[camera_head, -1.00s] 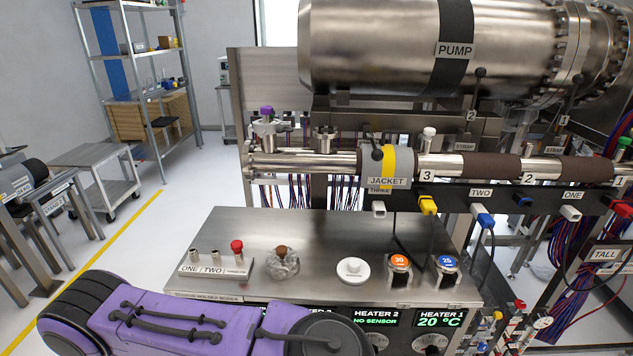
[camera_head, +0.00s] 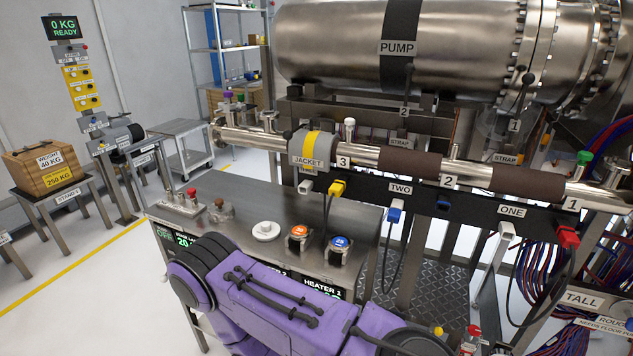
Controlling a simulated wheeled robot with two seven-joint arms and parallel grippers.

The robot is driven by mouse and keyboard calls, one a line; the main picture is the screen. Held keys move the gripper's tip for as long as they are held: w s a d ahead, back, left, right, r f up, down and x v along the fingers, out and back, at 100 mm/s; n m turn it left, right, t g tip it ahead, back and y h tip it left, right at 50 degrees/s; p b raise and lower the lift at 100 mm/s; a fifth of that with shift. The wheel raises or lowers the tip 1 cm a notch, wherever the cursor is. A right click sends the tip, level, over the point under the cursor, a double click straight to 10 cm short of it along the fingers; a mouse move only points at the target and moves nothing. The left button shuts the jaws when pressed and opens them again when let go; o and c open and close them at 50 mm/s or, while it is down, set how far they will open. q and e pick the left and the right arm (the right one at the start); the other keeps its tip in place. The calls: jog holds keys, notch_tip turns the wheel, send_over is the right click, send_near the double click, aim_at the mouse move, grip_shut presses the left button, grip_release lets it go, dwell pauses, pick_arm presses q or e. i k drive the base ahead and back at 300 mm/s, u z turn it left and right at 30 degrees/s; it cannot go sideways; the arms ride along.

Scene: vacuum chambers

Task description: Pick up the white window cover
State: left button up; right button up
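A small white round disc with a raised knob (camera_head: 265,231) lies flat on the steel bench top (camera_head: 225,200), to the left of an orange-topped dial and a blue-topped dial. It is the only thing here that looks like the white window cover. Nothing of mine touches it. A purple arm of mine crosses the lower middle of the picture, in front of the bench. Neither of my grippers shows in this view.
The orange dial (camera_head: 299,235) and blue dial (camera_head: 340,247) stand beside the disc. A brown-topped piece (camera_head: 220,208) and a red-knobbed panel (camera_head: 186,201) are to its left. The jacketed pipe (camera_head: 317,150) and pump (camera_head: 400,48) are behind. Open floor lies at left.

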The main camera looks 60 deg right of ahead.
aim_at(266, 231)
jog(key=k, duration=0.4)
jog(key=z, duration=2.3)
jog(key=i, duration=0.15)
jog(key=u, duration=0.2)
